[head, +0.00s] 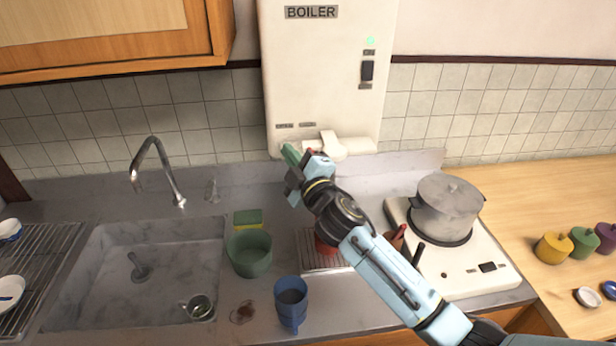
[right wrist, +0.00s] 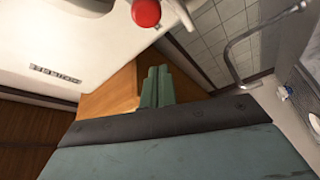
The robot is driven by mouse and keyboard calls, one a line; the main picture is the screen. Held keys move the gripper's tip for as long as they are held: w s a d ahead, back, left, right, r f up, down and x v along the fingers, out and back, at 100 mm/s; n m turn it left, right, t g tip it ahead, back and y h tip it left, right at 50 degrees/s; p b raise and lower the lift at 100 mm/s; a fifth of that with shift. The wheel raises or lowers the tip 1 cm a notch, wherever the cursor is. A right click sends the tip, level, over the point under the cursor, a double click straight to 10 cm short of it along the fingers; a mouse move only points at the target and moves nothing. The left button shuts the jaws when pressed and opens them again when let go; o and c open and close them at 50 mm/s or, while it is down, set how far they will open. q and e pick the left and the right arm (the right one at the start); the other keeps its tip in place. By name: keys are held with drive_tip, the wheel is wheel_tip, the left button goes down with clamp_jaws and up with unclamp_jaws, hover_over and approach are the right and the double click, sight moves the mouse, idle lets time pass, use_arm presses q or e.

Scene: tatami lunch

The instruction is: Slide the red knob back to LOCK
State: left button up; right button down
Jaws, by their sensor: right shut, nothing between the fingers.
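The white boiler (head: 320,75) hangs on the wall above the counter. The red knob (right wrist: 146,12) shows in the right wrist view at the top edge, round and on the boiler's underside area. In the head view it is mostly hidden by my gripper. My right gripper (head: 291,155) is at the boiler's lower edge, its green fingers together and empty. The fingers also show in the right wrist view (right wrist: 157,86), apart from the knob in the picture. Small labels (head: 296,125) on the boiler's lower front are too small to read. My left gripper is out of view.
A white fitting (head: 334,146) juts from the boiler's bottom right. Below lie a faucet (head: 152,165), a green pot (head: 249,254), blue cups (head: 291,300) and a stove with a lidded pot (head: 446,207).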

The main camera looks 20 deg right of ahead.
drive_tip(key=b+v, duration=0.1)
drive_tip(key=v, duration=0.8)
drive_tip(key=shift+s+d+f, duration=0.15)
drive_tip(key=shift+d+f, duration=0.1)
drive_tip(key=shift+d, duration=0.05)
